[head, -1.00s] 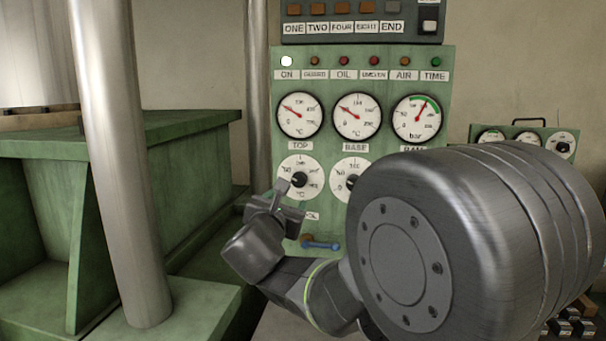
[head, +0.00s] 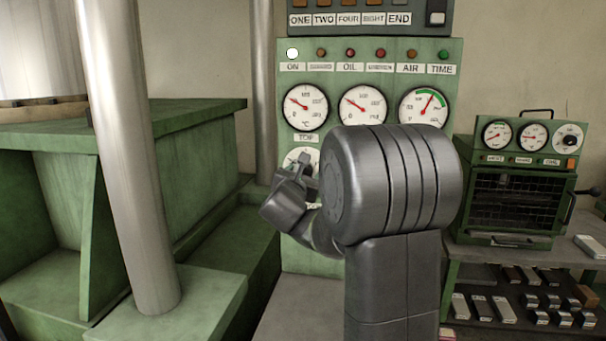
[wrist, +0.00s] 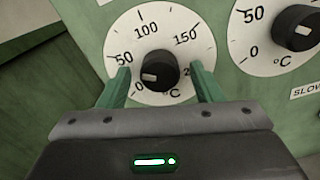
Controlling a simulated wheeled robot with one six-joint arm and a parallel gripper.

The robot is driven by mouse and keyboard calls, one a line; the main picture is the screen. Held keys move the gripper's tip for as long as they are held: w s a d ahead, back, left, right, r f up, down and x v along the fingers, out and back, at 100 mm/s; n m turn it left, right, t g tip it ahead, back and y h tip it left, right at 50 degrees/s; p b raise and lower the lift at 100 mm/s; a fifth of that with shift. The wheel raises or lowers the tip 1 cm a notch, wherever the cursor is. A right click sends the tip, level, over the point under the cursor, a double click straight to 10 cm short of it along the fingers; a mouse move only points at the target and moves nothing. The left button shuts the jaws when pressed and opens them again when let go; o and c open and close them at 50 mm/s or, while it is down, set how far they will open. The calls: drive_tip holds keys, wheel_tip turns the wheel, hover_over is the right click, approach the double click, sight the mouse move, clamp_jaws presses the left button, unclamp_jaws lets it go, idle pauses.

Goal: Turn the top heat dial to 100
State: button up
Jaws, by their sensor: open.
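The top heat dial (head: 296,155) is a white round face with a black knob, under the "TOP" label in the head view, and my gripper partly covers it. In the wrist view the dial's black knob (wrist: 158,70) is in full view on a scale from 0 to 200 °C. Its white mark points to the lower left, between 0 and 50. My gripper (wrist: 160,68) is open, with its green fingers left and right of the knob. I cannot tell how deep the fingertips reach. My gripper also shows in the head view (head: 304,166).
A second dial (wrist: 296,28) is close on the right in the wrist view. Gauges (head: 363,106) and lamps sit above on the green panel. A metal column (head: 125,160) and a green machine frame (head: 215,106) stand left. A small oven (head: 515,205) is at right.

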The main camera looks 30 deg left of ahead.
drive_tip(key=shift+c, duration=0.3)
drive_tip(key=c, duration=0.9)
drive_tip(key=shift+f+m+b, duration=0.15)
drive_tip(key=shift+m+b, duration=0.15)
drive_tip(key=shift+b, duration=0.5)
drive_tip(key=shift+m+b, duration=5.6)
drive_tip(key=shift+b, duration=3.1)
